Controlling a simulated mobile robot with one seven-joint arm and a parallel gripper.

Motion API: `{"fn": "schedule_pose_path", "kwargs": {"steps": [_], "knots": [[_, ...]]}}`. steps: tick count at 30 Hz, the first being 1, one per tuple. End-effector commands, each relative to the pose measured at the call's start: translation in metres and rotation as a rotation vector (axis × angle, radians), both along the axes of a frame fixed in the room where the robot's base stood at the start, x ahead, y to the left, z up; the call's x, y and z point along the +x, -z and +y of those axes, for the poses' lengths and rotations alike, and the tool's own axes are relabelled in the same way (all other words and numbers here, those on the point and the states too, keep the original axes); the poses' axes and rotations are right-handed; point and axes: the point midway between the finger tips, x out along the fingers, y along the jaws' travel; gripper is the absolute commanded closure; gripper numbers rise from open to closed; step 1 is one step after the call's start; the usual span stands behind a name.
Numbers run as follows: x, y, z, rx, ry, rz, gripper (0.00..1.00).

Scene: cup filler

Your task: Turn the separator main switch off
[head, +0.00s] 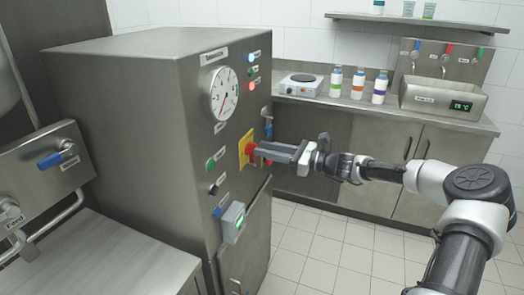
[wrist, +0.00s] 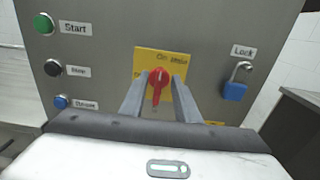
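The main switch is a red rotary knob (wrist: 158,79) on a yellow plate (wrist: 147,55) on the steel cabinet's front. Its narrow grip stands nearly vertical in the wrist view. The plate's lettering is partly hidden and too small to read fully. In the head view the yellow plate (head: 243,150) shows behind my gripper (head: 257,151), which reaches in from the right. In the wrist view my gripper (wrist: 157,84) is open, with one finger on each side of the knob. I see gaps beside the knob; I cannot tell whether a finger touches it.
A blue padlock (wrist: 236,85) hangs right of the switch. Start (wrist: 44,24), stop (wrist: 53,68) and blue (wrist: 61,102) buttons are at left. A counter (head: 385,108) with bottles stands behind; the tiled floor (head: 335,250) is clear.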

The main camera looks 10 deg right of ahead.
Motion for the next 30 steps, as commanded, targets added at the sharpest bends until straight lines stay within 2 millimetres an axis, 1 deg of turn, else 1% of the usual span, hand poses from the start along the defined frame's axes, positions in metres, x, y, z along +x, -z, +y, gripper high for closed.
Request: {"fn": "schedule_pose_path", "kwargs": {"steps": [1, 4, 14, 17, 19, 20, 30], "knots": [[0.0031, 0.0009, 0.0056, 0.001, -0.002, 0.001, 0.71], [0.0070, 0.0007, 0.0112, 0.001, -0.001, 0.001, 0.71], [0.0091, 0.0003, 0.0140, 0.001, 0.000, 0.001, 0.71], [0.0091, 0.0003, 0.0139, 0.001, 0.000, 0.001, 0.86], [0.0090, 0.0003, 0.0138, 0.000, 0.000, 0.000, 0.98], [0.0090, 0.0003, 0.0138, 0.001, 0.000, 0.001, 1.00], [0.0085, 0.0006, 0.0139, -0.017, 0.000, -0.024, 1.00]]}}
